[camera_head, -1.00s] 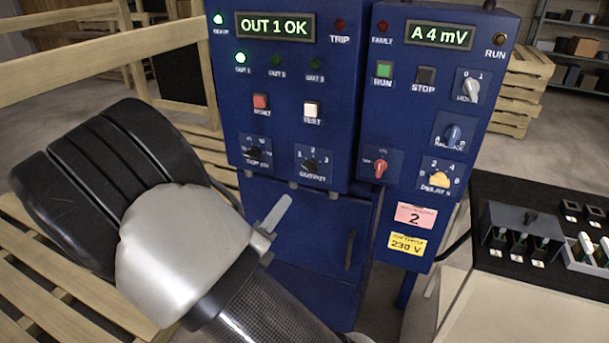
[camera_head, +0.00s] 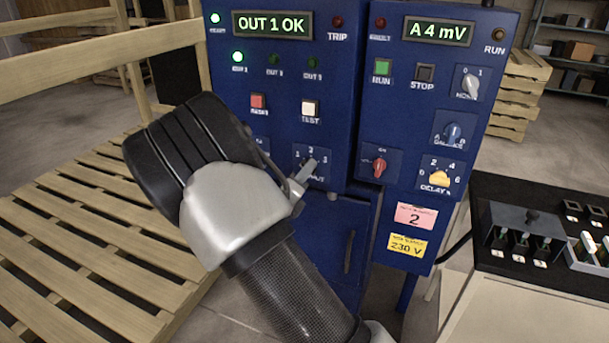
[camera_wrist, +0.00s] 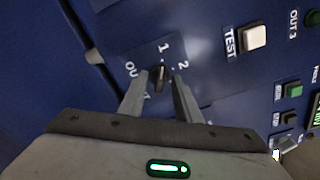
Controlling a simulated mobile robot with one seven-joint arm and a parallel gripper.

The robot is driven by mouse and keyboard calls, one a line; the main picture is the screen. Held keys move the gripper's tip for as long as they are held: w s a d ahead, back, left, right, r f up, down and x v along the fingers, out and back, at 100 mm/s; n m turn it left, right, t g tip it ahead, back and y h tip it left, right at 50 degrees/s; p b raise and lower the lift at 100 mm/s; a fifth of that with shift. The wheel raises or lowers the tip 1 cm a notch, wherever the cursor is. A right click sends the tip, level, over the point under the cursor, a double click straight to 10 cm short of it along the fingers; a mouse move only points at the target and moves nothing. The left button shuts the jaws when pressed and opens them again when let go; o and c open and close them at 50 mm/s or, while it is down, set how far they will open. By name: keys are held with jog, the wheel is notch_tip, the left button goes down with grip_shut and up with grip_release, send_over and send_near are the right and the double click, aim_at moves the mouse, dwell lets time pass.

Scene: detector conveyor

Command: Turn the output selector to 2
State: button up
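The output selector (camera_wrist: 160,77) is a dark knob on a blue panel plate with numbers around it. In the wrist view its bar points towards the 1. In the head view its plate (camera_head: 321,157) is partly covered by my gripper (camera_head: 301,178). In the wrist view my gripper (camera_wrist: 162,79) has its two fingers apart, one on each side of the knob. A narrow gap seems to show beside the knob, but I cannot tell whether a finger touches it. The display (camera_head: 272,25) reads OUT 1 OK, and the green OUT 1 lamp (camera_head: 238,57) is lit.
A white TEST button (camera_head: 310,108) and a red button (camera_head: 258,102) sit above the selector. A red knob (camera_head: 379,168) is on the cabinet to the right. A black-topped bench (camera_head: 540,270) stands at the right, wooden pallets (camera_head: 90,240) at the left.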

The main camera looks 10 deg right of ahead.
grip_shut()
jog(key=shift+m, duration=0.3)
jog(key=shift+f+m+b, duration=0.1)
jog(key=shift+m+b, duration=2.15)
jog(key=shift+m, duration=3.35)
